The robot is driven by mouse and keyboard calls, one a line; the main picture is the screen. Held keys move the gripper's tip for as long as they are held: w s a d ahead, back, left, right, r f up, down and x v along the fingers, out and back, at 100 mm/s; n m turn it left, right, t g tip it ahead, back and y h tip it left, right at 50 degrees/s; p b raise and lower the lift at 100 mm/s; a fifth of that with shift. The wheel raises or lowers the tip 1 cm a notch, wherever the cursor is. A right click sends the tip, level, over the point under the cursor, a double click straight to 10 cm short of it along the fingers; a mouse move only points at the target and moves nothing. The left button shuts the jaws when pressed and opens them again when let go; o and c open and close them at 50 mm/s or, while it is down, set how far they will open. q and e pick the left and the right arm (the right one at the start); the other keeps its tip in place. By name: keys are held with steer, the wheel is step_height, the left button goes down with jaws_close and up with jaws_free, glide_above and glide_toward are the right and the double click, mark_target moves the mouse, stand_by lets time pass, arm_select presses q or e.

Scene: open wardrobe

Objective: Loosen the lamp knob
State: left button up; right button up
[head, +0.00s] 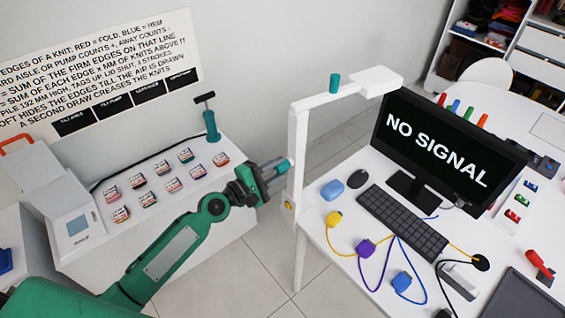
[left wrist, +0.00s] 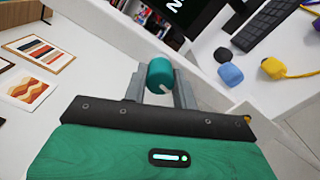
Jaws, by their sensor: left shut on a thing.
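The lamp is a white post (head: 297,150) with a flat arm and head on top, standing at the left edge of the white desk. A teal knob (left wrist: 160,74) with a pale mark sits between the fingers of my left gripper (left wrist: 160,92) in the left wrist view. In the head view, my left gripper (head: 275,169) reaches the post from the left, shut on this knob, which is mostly hidden by the fingers there. Another teal knob (head: 334,83) stands on the lamp's upper arm. My right gripper is out of view.
The desk holds a monitor (head: 448,138), keyboard (head: 402,220), mouse (head: 357,178) and several coloured plugs with cables. A white side table at left carries small labelled packs, a teal pump (head: 211,126) and a grey machine (head: 68,205). Bare floor lies between.

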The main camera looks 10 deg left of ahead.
arm_select(q)
steer(key=o, duration=1.1)
steer(key=shift+c, duration=0.3)
